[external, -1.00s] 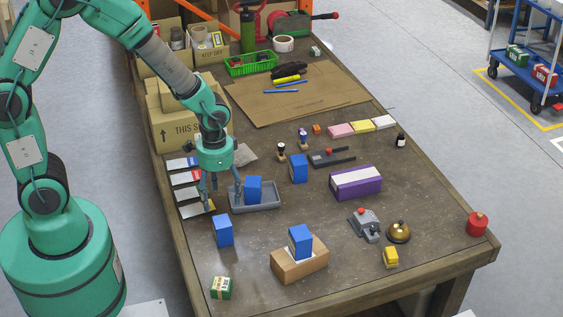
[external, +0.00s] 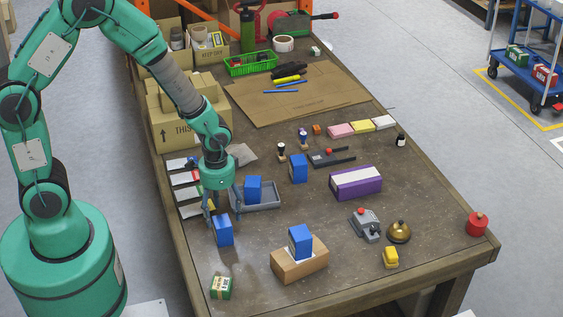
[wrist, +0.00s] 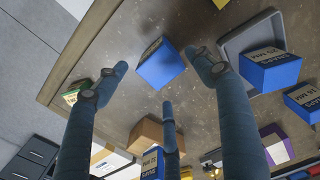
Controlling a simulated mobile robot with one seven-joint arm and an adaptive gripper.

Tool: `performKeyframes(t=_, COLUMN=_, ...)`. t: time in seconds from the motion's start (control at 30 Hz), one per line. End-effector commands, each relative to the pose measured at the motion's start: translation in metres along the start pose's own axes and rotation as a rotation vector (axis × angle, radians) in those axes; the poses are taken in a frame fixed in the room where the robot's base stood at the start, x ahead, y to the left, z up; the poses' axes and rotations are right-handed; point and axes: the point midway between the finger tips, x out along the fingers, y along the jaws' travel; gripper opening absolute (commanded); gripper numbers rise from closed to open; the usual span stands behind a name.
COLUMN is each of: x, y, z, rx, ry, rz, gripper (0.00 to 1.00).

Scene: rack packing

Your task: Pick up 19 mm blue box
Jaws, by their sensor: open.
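A blue box (external: 223,231) stands on the table near its left side. My gripper (external: 222,211) is open above it, with fingers at its sides. In the wrist view the same blue box (wrist: 161,66) lies between the spread fingers of my gripper (wrist: 157,75), with a gap on each side. Another blue box (external: 253,188) stands in a grey tray (external: 270,207). A third blue box (external: 298,169) stands behind, right of the tray. One more blue box (external: 300,240) sits on a cardboard box (external: 302,264).
A green-and-white carton (external: 220,288) lies near the front left edge. A purple box (external: 356,183), a grey device with a red button (external: 365,224) and a brass bell (external: 399,232) are to the right. Flat cards (external: 188,195) lie left of the tray.

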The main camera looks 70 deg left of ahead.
Motion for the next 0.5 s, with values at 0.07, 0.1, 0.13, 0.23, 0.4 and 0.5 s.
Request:
performKeyframes(t=0.07, x=0.009, y=0.0, z=0.001, rx=0.0, ry=-0.002, rz=0.0, gripper=0.69)
performKeyframes(t=0.1, x=0.013, y=-0.001, z=0.001, rx=0.0, ry=-0.002, rz=0.0, gripper=0.69)
performKeyframes(t=0.13, x=0.017, y=-0.001, z=0.001, rx=0.0, ry=-0.002, rz=0.0, gripper=0.69)
performKeyframes(t=0.23, x=0.03, y=-0.002, z=0.001, rx=0.0, ry=-0.002, rz=0.0, gripper=0.69)
performKeyframes(t=0.4, x=0.045, y=-0.001, z=0.001, rx=0.0, ry=-0.002, rz=0.0, gripper=0.69)
performKeyframes(t=0.5, x=0.048, y=-0.001, z=0.001, rx=0.0, ry=-0.002, rz=0.0, gripper=0.69)
